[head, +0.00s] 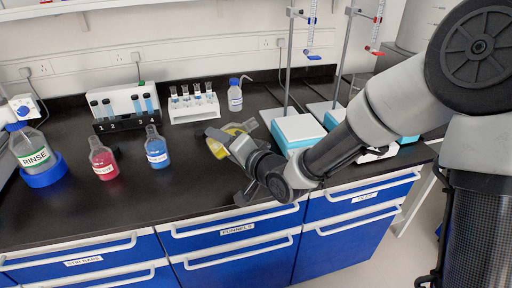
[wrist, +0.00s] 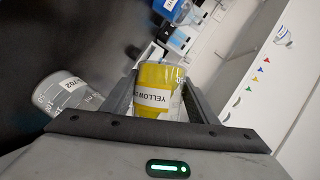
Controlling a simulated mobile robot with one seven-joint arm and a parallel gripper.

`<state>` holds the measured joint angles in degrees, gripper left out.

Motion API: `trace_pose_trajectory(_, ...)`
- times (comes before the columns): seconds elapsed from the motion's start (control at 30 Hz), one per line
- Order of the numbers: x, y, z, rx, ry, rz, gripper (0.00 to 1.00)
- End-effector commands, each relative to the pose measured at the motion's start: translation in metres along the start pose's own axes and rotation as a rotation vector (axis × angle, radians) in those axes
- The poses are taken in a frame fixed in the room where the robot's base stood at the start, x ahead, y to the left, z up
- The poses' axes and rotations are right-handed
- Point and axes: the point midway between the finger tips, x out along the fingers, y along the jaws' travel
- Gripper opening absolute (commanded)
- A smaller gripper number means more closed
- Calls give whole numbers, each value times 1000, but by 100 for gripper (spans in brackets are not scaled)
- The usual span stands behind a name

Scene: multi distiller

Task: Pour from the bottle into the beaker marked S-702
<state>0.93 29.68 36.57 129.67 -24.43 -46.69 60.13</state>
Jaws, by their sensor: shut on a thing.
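My gripper (wrist: 158,97) is shut on the yellow bottle (wrist: 155,78), which has a white label reading "YELLOW" and sits between both fingers. In the head view, yellow parts of the bottle (head: 217,149) show around my gripper, which hangs over the bench; its exact tilt is hard to tell. A clear grey beaker (wrist: 65,98) with printed marks ending in "702" stands left of the bottle in the wrist view, apart from it there. I see no liquid in it. In the head view I cannot pick the beaker out clearly behind my arm.
Left of my gripper stand a blue bottle (head: 156,148), a red bottle (head: 102,158) and a RINSE flask (head: 33,147). Behind are test-tube racks (head: 194,106) and a small wash bottle (head: 235,97). A stand with a pale block (head: 298,131) is right. Bench front left is clear.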

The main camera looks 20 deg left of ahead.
Motion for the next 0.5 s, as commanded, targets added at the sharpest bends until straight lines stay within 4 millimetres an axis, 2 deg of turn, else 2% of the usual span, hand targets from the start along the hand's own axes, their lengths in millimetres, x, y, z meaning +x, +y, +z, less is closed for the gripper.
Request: trace_pose_trajectory(0.5, 1, -2, 0, 28, -1, -14, 17)
